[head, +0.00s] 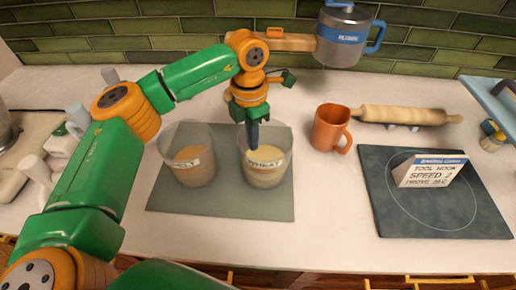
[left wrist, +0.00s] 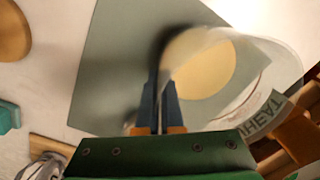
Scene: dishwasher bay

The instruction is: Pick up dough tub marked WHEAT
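The dough tub marked WHEAT (head: 263,174) is clear, with pale dough inside, and stands on a grey-green mat (head: 220,204). A similar tub with another label (head: 188,165) stands to its left. My left gripper (head: 253,143) points down at the back rim of the WHEAT tub. In the left wrist view, the fingers of my left gripper (left wrist: 160,95) are close together, with the wall of the WHEAT tub (left wrist: 265,108) seeming to run between them. The exact contact is blurred. My right gripper is in neither view.
An orange mug (head: 329,130) stands right of the mat, with a rolling pin (head: 405,115) behind it. A dark slab (head: 440,218) with a sign card (head: 430,172) lies at right. A steel pot with a blue band (head: 343,38) shows at the back.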

